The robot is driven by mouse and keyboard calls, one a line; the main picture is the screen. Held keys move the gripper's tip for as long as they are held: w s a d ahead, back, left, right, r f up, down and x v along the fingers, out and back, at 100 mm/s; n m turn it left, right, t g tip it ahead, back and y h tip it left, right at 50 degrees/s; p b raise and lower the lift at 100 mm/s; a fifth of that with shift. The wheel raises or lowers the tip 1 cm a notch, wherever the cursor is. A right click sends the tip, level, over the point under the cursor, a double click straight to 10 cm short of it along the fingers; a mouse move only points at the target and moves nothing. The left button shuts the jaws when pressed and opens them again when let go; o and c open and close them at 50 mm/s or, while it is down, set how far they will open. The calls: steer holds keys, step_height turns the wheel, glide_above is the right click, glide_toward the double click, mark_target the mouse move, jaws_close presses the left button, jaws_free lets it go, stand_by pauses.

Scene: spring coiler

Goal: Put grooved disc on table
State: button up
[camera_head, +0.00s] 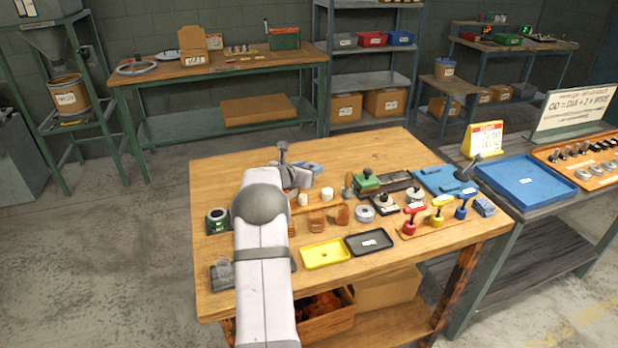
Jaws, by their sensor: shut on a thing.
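My arm reaches from the bottom edge over the left half of the wooden table (372,160). My gripper (300,176) is at its far end, above the back left of the table, mostly hidden by my wrist. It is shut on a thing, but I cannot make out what. A small grey round disc with a dark centre (365,213) lies on the table right of my arm. I cannot tell whether it is grooved. A blue-grey device (313,167) stands just beyond my gripper, partly hidden.
A yellow tray (325,254) and a black tray (370,242) lie at the front. A green-and-black roll (217,221) is at the left edge. Bare wood shows at the back right.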

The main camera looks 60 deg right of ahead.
steer(key=shift+f, duration=1.55)
steer(key=shift+f, duration=0.1)
steer(key=o, duration=0.9)
steer(key=shift+f, duration=0.2)
steer(key=o, duration=0.5)
steer(key=shift+c, duration=0.2)
steer(key=shift+r, duration=0.1)
steer(key=shift+r, duration=0.15)
steer(key=shift+o, duration=0.3)
steer(key=b+v, duration=0.2)
steer(key=v, duration=1)
steer(key=shift+b, duration=0.3)
